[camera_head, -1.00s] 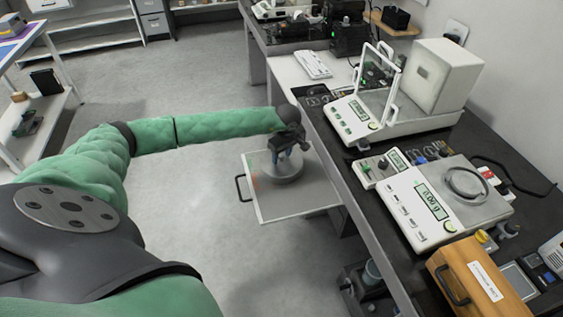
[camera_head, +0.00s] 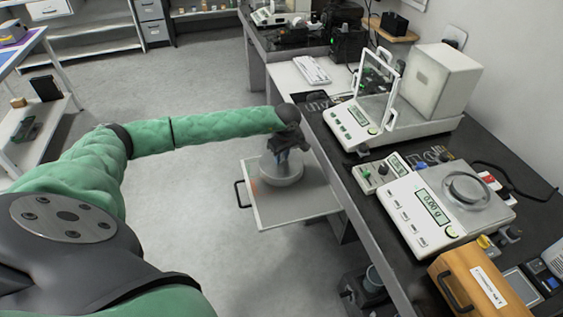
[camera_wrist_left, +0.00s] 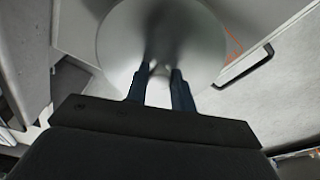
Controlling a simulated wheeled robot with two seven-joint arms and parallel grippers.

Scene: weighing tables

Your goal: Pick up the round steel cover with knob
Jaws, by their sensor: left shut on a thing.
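The round steel cover (camera_head: 283,172) is a grey metal disc-like lid in the head view, over the pulled-out shelf (camera_head: 305,207). My left gripper (camera_head: 284,156) comes down on it from above, with its fingers shut on the knob. In the left wrist view the cover (camera_wrist_left: 115,40) fills the upper middle, and the two dark blue fingers of my left gripper (camera_wrist_left: 161,76) close in at its centre. The knob itself is mostly hidden between the fingers. I cannot tell whether the cover touches the shelf or hangs just above it. My right gripper does not show.
The shelf has a black handle (camera_head: 239,194) on its left side. To the right, the dark bench (camera_head: 400,160) carries a balance with display (camera_head: 433,207), a balance with a glass shield (camera_head: 375,90) and a wooden box (camera_head: 478,285). Open floor lies left of the shelf.

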